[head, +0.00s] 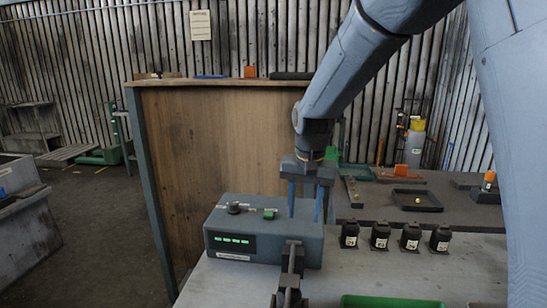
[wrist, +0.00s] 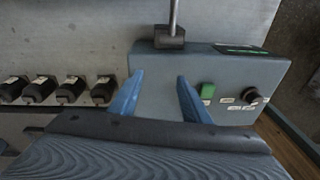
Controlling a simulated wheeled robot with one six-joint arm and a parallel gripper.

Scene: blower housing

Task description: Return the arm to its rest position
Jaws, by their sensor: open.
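My gripper (head: 304,205) points down with its two blue fingers apart, over the right part of a grey-blue control box (head: 232,254). In the wrist view my gripper (wrist: 160,92) is open with nothing between its fingers, and the box (wrist: 200,72) lies beyond them. The box carries a dark knob (head: 234,208), a green switch (head: 270,213) and a panel with several lit green marks (head: 231,241). I cannot tell whether the fingertips touch the box. My arm reaches up to the right from the gripper.
Several black labelled containers (head: 380,236) stand in a row right of the box. A dark clamp-like fixture (head: 290,280) stands at its front right. A green tray (head: 390,301) lies at the front edge. A wooden partition (head: 210,150) rises behind. A black tray (head: 416,200) sits farther back.

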